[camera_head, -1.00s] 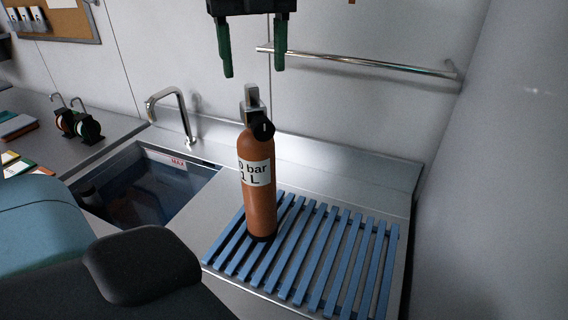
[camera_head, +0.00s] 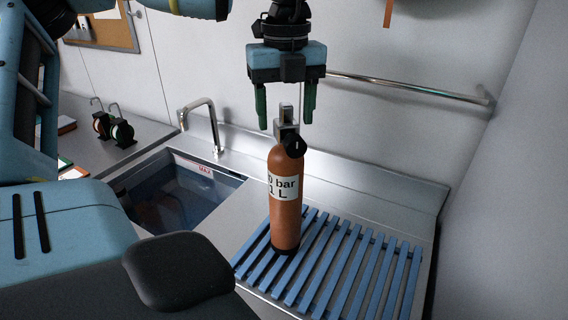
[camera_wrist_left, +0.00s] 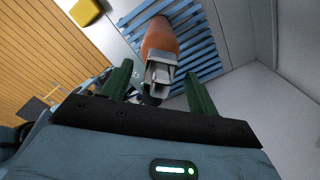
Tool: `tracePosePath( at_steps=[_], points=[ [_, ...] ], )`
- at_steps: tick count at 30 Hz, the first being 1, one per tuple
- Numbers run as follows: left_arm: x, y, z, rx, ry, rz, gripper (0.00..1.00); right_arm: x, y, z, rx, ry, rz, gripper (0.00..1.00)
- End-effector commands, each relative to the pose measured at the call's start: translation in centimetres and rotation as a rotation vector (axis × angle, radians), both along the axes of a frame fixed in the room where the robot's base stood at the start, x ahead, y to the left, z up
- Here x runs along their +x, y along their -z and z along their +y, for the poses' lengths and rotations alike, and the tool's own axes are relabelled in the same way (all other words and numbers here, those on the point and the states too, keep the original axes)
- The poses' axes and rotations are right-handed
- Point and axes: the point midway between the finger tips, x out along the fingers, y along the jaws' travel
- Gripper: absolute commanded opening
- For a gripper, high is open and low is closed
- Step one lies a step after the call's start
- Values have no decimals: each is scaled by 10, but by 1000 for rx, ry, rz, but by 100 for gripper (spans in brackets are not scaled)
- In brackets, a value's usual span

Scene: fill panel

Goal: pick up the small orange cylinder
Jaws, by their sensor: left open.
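The small orange cylinder (camera_head: 284,222) stands upright on a blue slatted rack (camera_head: 352,262). It has a white label with "bar" and "1 L", and a metal valve with a black round part on top. My left gripper (camera_head: 286,122) points down over the cylinder. Its green fingers are open, one on each side of the valve top in the head view. In the left wrist view the valve (camera_wrist_left: 160,76) shows between the two fingers (camera_wrist_left: 160,88), with the orange body beyond. I cannot tell whether the fingers touch it. My right gripper is not in view.
A sink basin (camera_head: 180,195) with a chrome faucet (camera_head: 203,124) lies left of the rack. A metal rail (camera_head: 410,87) runs along the back wall behind the gripper. Two small reels (camera_head: 112,130) stand on the counter at left. A side wall rises close on the right.

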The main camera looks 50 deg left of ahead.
Motion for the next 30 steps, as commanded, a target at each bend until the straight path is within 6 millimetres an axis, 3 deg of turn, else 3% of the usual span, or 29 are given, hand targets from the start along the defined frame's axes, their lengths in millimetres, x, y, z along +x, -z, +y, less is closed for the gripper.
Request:
tracePosePath(
  at_steps=[4,12,26,30],
  points=[
    [0,13,0,0,2,0,60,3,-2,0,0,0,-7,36],
    [0,16,0,1,1,0,60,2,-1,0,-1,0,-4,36],
    [0,15,0,1,1,0,0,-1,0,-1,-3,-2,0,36],
    [0,15,0,1,1,0,0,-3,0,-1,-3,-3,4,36]
  ],
)
